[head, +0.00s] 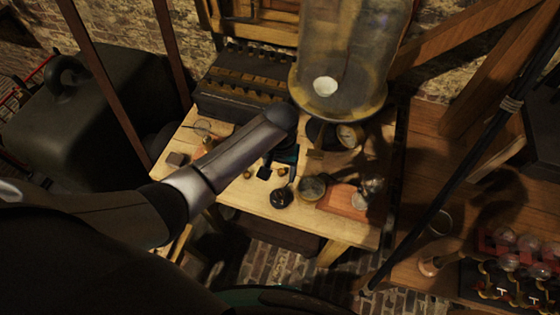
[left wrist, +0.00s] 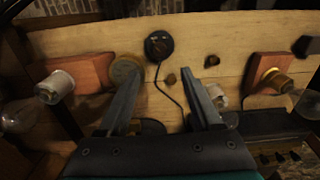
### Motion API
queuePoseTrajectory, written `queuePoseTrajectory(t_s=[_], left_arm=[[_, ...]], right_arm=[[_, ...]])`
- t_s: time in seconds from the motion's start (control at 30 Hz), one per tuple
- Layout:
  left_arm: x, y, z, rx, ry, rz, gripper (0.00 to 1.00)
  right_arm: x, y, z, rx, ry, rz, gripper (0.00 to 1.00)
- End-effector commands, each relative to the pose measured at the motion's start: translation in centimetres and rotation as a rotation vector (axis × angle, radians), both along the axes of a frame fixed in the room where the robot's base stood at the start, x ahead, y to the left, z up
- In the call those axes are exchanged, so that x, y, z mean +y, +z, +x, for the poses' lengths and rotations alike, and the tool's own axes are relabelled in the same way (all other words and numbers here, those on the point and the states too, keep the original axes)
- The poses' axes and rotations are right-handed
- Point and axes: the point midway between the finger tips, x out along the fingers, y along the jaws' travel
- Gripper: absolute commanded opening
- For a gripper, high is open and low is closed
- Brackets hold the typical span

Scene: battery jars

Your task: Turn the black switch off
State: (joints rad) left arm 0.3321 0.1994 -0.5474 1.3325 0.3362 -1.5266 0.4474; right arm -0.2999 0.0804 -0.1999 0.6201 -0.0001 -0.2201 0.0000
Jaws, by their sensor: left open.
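The black switch (head: 281,198) is a small round black piece near the front edge of the wooden table (head: 235,188). In the left wrist view the black switch (left wrist: 158,45) lies on pale wood with a thin dark cord running from it. My left gripper (head: 282,172) is over the table just behind the switch, partly hidden by its own arm. In the left wrist view my left gripper (left wrist: 163,72) shows two separated fingers with nothing between them, and the switch appears beyond the tips. The switch's on or off position is too small to tell. My right gripper is not in view.
A brass-coloured round piece (head: 312,187) and a reddish wooden base (head: 345,201) with a bulb stand right of the switch. A large glass jar (head: 350,60) and a dark battery box (head: 245,85) stand behind. Small knobs lie nearby.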

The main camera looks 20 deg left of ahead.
Motion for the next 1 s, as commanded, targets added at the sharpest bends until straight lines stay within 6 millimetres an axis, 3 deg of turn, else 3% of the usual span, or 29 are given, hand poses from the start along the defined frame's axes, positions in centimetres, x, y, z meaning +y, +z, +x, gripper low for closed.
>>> queuePoseTrajectory(t_s=[0.1,0.3,1.0], left_arm=[[0.0,1.7,0.0,-0.002,0.000,-0.001,0.66],[0.0,3.0,0.0,0.000,0.000,0.000,0.66],[-0.4,2.9,-0.7,-0.005,-0.012,-0.013,0.66]], right_arm=[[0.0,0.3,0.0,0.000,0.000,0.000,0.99],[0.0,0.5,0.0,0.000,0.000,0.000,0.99],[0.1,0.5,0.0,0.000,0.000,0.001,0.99]])
